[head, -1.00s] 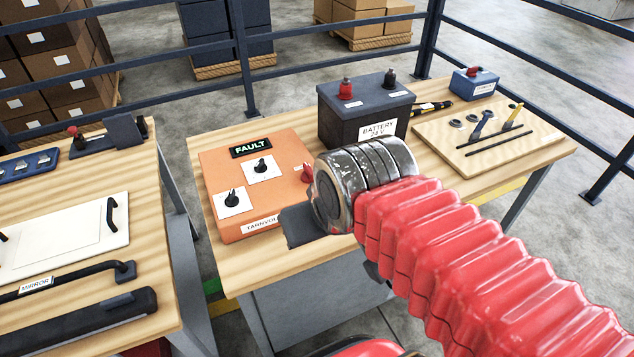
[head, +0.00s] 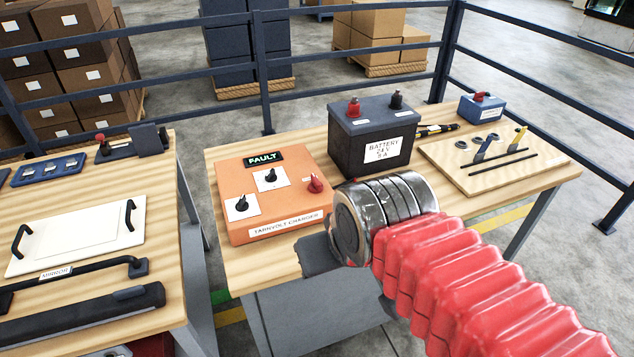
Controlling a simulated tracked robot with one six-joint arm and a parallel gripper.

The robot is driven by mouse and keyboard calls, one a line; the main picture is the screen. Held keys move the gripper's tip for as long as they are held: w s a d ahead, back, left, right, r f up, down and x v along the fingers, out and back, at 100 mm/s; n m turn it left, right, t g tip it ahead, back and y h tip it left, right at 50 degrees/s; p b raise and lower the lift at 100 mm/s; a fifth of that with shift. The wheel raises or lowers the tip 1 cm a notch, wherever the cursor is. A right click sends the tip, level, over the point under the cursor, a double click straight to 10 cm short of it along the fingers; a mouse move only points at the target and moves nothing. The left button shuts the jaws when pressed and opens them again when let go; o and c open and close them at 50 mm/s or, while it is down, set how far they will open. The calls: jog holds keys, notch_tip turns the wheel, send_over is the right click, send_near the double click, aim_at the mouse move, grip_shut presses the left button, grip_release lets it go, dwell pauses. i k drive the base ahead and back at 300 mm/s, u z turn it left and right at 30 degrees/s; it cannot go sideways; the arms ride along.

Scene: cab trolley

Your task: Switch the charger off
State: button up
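The orange charger (head: 238,171) lies on the right wooden table, with a lit "FAULT" display (head: 262,158) in green letters. Its face has two black knobs on white plates, an upper knob (head: 270,175) and a lower left knob (head: 241,204), and a red knob (head: 316,184) at its right side. The markings around the knobs are too small to read. My gripper (head: 318,254) is a dark shape at the end of my red-sleeved arm, in front of the charger's lower right corner. My metal wrist hides most of it, and its fingers cannot be made out.
A dark battery (head: 362,147) with red and black terminals stands right of the charger. Beyond it are a wooden board (head: 450,165) with upright levers and a blue box (head: 482,107). Blue railings run behind.

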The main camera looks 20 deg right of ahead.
aim_at(315, 186)
jog(key=u, duration=1.05)
jog(key=k, duration=0.7)
jog(key=z, duration=1)
jog(key=i, duration=1)
jog(key=z, duration=0.05)
